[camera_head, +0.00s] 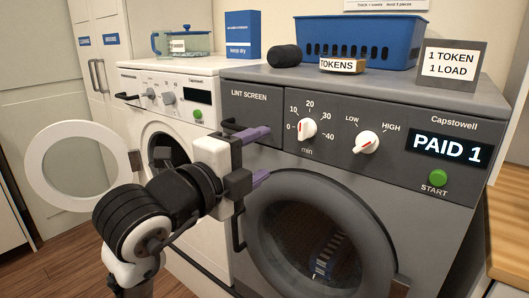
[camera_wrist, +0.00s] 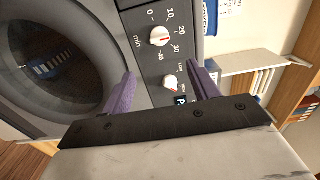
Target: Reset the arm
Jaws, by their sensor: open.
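My gripper (camera_head: 260,156) is open and empty in the head view, its two purple fingers apart, in front of the left part of the grey dryer (camera_head: 400,190). It hangs near the lint screen panel (camera_head: 250,96) and above the upper left of the round door. In the wrist view my gripper (camera_wrist: 164,88) shows its fingers apart with nothing between them but the dryer front behind. My arm reaches in from the lower left, bent, and hides part of the white washer. The dryer's round door (camera_head: 318,240) is closed, with striped cloth dimly visible behind the glass.
The white washer (camera_head: 205,72) stands left with its round door (camera_head: 75,168) swung open. The dryer display (camera_head: 449,148) reads PAID 1, above a green START button (camera_head: 438,178). A blue basket (camera_head: 358,40), tokens sign (camera_head: 341,65) and dark cylinder (camera_head: 285,56) stand on top.

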